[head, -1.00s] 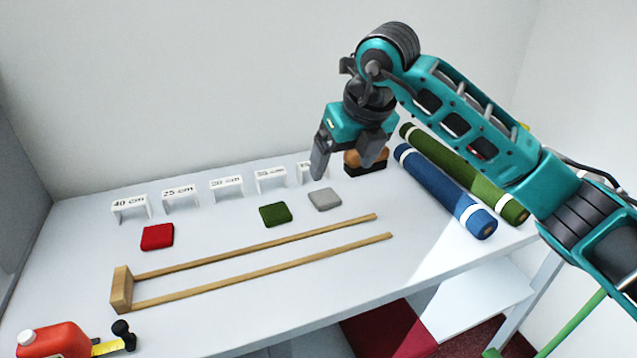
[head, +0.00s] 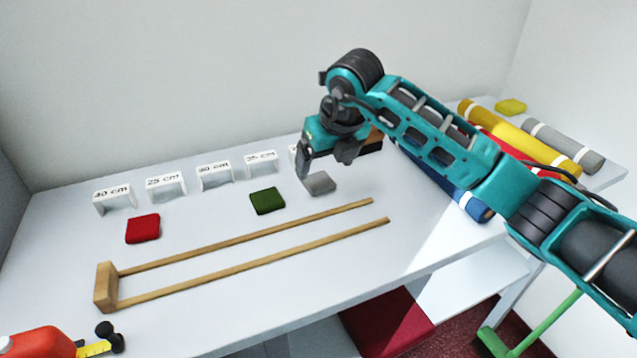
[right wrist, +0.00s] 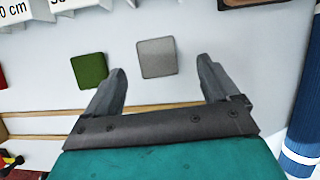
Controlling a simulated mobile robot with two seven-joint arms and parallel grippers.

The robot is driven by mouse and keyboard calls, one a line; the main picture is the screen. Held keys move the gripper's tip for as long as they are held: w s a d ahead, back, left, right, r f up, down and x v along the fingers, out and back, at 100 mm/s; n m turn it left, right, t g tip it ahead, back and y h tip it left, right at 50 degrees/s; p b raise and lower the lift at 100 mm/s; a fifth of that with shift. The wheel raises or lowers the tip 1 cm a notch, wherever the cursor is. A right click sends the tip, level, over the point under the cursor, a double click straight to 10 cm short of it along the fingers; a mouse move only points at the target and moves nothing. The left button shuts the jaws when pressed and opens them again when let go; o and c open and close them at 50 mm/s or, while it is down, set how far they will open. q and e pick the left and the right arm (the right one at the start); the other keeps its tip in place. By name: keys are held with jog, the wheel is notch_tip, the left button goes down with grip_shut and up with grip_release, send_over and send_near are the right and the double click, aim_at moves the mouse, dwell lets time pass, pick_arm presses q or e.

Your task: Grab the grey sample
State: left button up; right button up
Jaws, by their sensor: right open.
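The grey sample (head: 320,183) is a small flat square lying on the white counter (head: 240,290), right of the green sample (head: 267,201). My right gripper (head: 325,168) is open and empty, above and just behind the grey sample in the head view. In the right wrist view the grey sample (right wrist: 157,58) lies beyond the two spread fingertips of the gripper (right wrist: 163,82), roughly centred between them. The green sample (right wrist: 89,69) shows to its left, near the left finger. My left gripper is not in view.
A red sample (head: 143,229) lies farther left. White length signs (head: 166,186) line the back. A wooden two-rail frame (head: 106,287) lies in front of the samples. Fabric rolls, including a yellow one (head: 530,145), lie right. A red tape-measure-like item (head: 38,342) sits front left.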

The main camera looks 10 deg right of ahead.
aim_at(319, 181)
jog(key=x, duration=0.4)
jog(key=shift+s+a+f, duration=0.2)
jog(key=shift+s, duration=0.1)
jog(key=c, duration=1.1)
jog(key=shift+r, duration=0.2)
